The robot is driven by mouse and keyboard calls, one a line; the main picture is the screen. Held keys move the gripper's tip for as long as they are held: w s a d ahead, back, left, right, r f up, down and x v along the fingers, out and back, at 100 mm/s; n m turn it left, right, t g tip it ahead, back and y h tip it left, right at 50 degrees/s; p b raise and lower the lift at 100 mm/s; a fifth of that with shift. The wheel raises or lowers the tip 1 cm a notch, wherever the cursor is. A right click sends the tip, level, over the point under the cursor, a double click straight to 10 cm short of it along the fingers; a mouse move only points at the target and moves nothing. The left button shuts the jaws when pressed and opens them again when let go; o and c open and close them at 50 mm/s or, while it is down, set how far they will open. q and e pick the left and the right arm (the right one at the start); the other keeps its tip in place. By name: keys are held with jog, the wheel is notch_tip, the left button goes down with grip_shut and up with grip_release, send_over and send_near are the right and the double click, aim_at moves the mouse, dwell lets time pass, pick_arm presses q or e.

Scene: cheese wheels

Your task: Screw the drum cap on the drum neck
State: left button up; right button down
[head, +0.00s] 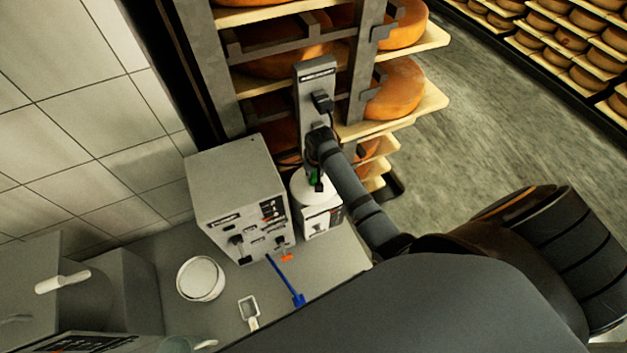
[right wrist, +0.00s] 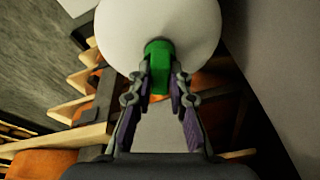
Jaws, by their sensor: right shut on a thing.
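The white drum (head: 321,217) stands at the right back of the counter, beside a grey machine. Its round white top (right wrist: 158,18) fills the upper middle of the right wrist view. The green drum cap (right wrist: 159,52) is between my right fingertips (right wrist: 160,82), which are shut on it. A bit of green also shows in the head view, above the drum, at my right gripper (head: 317,180). The cap overlaps the drum top in the wrist view. The drum neck is hidden, so I cannot tell whether the cap touches it. My left gripper is not in view.
The grey machine (head: 238,190) stands close left of the drum. Cheese racks (head: 345,130) rise behind it. A white tub (head: 200,279), a blue tool (head: 288,282) and a scoop (head: 249,311) lie on the counter (head: 225,312). Open floor (head: 480,130) is to the right.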

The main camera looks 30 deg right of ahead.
jog(key=shift+s+f+m, duration=0.1)
jog(key=shift+f+m, duration=0.05)
jog(key=shift+m, duration=0.65)
jog(key=c, duration=1.2)
grip_release()
jog(key=v, duration=1.2)
jog(key=shift+w+a, duration=0.2)
jog(key=shift+w, duration=0.05)
